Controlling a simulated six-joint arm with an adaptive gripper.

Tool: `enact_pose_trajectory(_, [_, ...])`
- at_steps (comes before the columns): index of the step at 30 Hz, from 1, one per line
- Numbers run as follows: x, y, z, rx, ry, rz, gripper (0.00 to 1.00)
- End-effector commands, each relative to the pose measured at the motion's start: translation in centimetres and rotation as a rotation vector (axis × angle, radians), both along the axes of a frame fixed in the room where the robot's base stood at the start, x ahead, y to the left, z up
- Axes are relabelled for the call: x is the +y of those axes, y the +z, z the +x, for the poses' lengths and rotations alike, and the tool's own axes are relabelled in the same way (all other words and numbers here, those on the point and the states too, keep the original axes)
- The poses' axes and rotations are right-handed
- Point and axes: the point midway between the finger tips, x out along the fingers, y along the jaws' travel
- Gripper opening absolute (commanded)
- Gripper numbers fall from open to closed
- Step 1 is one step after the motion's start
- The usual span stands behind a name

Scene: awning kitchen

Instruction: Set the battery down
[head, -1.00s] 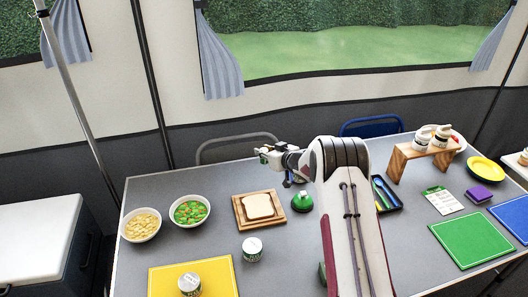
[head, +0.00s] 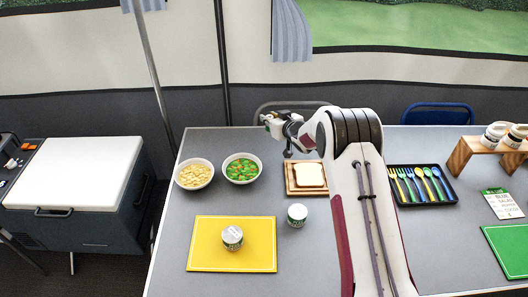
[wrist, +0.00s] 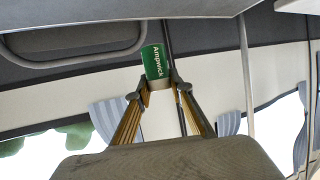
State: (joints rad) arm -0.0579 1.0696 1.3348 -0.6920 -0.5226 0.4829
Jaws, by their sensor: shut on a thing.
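The battery (wrist: 155,66) is a green cylinder with the white word "Ampwick", seen in the wrist view. My gripper (wrist: 161,88) is shut on it, with one finger on each side, and holds it up off the table. In the head view my gripper (head: 275,124) is above the far side of the grey table (head: 275,180), a little left of the bread board. The battery is too small there to make out clearly.
Two bowls (head: 195,174) (head: 241,168) and bread on a board (head: 291,188) stand nearby. One can (head: 297,215) is on bare table; another (head: 232,238) is on a yellow mat (head: 262,255). A cutlery tray (head: 449,198) lies right. A cooler (head: 85,160) stands left of the table.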

Motion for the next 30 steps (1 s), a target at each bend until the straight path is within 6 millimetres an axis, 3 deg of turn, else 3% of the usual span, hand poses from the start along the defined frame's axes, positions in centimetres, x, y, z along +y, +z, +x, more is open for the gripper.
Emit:
enact_pose_trajectory(3, [2.4,0.1,-0.2,0.0,-0.01,0.001,0.0])
enact_pose_trajectory(9, [3.9,-0.1,-0.4,-0.001,-0.046,0.001,0.0])
enact_pose_trajectory(18, [2.2,-0.8,-0.2,-0.001,-0.105,0.001,0.0])
enact_pose_trajectory(30, [2.2,-0.8,-0.2,-0.002,-0.098,0.001,0.0])
